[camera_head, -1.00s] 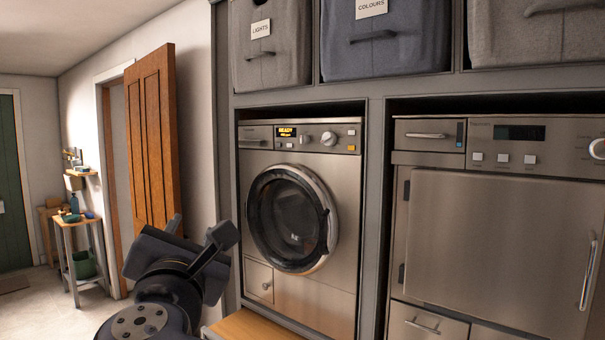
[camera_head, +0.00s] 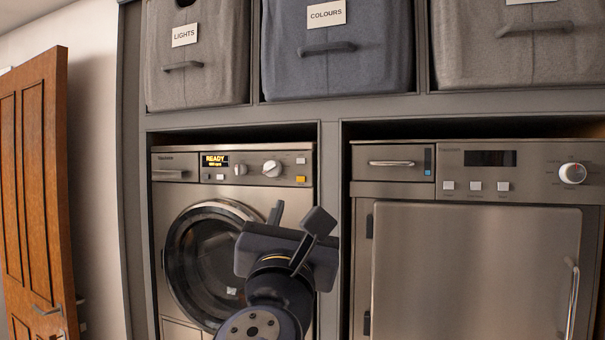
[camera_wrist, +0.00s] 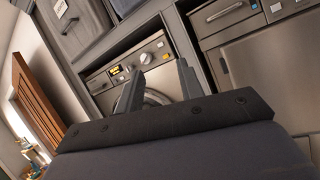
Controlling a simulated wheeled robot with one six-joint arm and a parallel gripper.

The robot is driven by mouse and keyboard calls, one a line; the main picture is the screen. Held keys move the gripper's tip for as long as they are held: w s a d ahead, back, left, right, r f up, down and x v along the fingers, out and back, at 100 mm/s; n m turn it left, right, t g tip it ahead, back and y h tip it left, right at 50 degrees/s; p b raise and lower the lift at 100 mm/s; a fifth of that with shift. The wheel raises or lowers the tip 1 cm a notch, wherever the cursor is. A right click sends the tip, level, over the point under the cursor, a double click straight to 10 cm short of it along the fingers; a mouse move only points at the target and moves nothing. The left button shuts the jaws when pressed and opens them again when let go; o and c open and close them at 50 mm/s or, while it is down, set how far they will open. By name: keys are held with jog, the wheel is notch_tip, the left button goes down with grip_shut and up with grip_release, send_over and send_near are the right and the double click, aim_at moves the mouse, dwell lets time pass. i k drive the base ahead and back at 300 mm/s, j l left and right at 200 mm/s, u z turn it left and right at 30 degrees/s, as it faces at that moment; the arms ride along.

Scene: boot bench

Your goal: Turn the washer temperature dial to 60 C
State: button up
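The washer (camera_head: 300,215) stands left of centre in the head view, with a round glass door (camera_head: 205,265). Its panel carries a lit display (camera_head: 215,161) reading READY, a small knob (camera_head: 240,169) and a larger pale dial (camera_head: 272,168). The larger dial also shows in the wrist view (camera_wrist: 146,58). I cannot read the dial markings or tell which one sets temperature. My gripper (camera_head: 298,216) is in front of the washer, below the panel and apart from the dials. Its two fingers are spread and empty in the wrist view (camera_wrist: 158,84).
A second steel appliance (camera_head: 475,270) with a square door and its own dial (camera_head: 572,173) stands to the right. Fabric bins labelled LIGHTS (camera_head: 200,88) and COLOURS (camera_head: 338,70) sit above. A wooden door (camera_head: 35,190) stands at the left.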

aim_at(241, 169)
jog(key=i+j+z, duration=0.1)
jog(key=j, duration=0.2)
jog(key=i+j+z, duration=0.1)
jog(key=j, duration=0.25)
jog(key=i+j+z, duration=0.1)
jog(key=i+j, duration=0.15)
jog(key=i+j+z, duration=0.1)
jog(key=j, duration=0.35)
jog(key=i+j+z, duration=0.1)
jog(key=j, duration=0.3)
jog(key=i+j+z, duration=0.1)
jog(key=j, duration=0.25)
jog(key=i, duration=0.05)
